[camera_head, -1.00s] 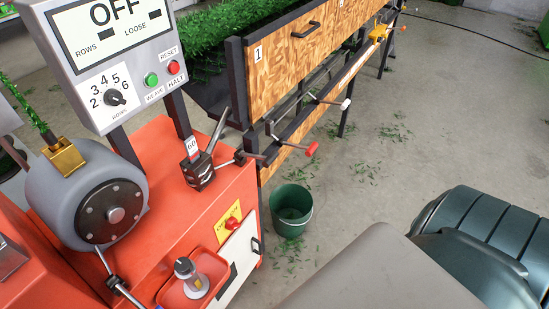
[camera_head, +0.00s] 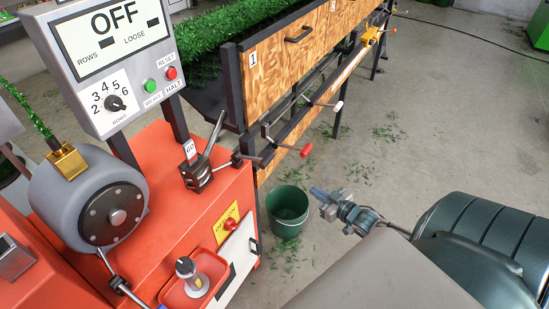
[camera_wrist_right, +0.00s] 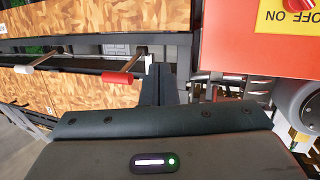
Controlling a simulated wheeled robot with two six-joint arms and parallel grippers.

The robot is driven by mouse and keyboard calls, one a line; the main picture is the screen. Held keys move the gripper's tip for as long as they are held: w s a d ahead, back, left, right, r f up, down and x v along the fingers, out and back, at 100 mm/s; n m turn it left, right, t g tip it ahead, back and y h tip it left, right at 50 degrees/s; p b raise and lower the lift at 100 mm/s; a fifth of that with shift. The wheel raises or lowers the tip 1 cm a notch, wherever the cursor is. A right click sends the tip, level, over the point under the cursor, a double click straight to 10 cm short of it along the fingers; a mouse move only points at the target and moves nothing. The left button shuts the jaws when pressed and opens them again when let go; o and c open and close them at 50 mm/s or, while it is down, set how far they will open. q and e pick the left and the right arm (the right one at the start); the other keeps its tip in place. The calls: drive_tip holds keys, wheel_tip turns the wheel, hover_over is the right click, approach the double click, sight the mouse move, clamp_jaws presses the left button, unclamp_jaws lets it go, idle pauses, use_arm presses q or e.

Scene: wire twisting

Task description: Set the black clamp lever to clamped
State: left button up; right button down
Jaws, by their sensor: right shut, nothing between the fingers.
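My right gripper (camera_head: 319,193) is shut and empty, in the air right of the green bucket, well apart from both levers. My left gripper is not in view.
The orange machine (camera_head: 150,150) stands left. Levers with red (camera_head: 306,150) and white (camera_head: 338,106) handles jut from the wooden bench frame; both also show in the right wrist view, red (camera_wrist_right: 117,77) and white (camera_wrist_right: 22,70). A green bucket (camera_head: 287,222) stands on the floor.

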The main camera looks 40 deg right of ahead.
drive_tip(key=a+r+n+t+y, duration=0.1)
drive_tip(key=a+r+y, duration=0.2)
drive_tip(key=r, duration=0.6)
drive_tip(key=w+a+r+n+t+y, duration=0.1)
drive_tip(key=a+r+y, duration=0.2)
drive_tip(key=r, duration=0.7)
drive_tip(key=shift+a+n+t, duration=0.3)
drive_tip(key=shift+a+n, duration=0.1)
drive_tip(key=shift+a, duration=0.8)
drive_tip(key=r+b, duration=0.2)
hover_over(272, 158)
drive_tip(key=a, duration=0.1)
drive_tip(key=shift+s+a+f, duration=0.1)
drive_tip(key=shift+s+a, duration=0.05)
drive_tip(key=shift+s, duration=0.15)
drive_tip(key=shift+s+f+p, duration=0.2)
drive_tip(key=shift+s+f, duration=0.05)
drive_tip(key=shift+f, duration=0.8)
drive_tip(key=shift+s+f+p, duration=0.15)
drive_tip(key=shift+s+f, duration=0.05)
drive_tip(key=shift+f, duration=0.85)
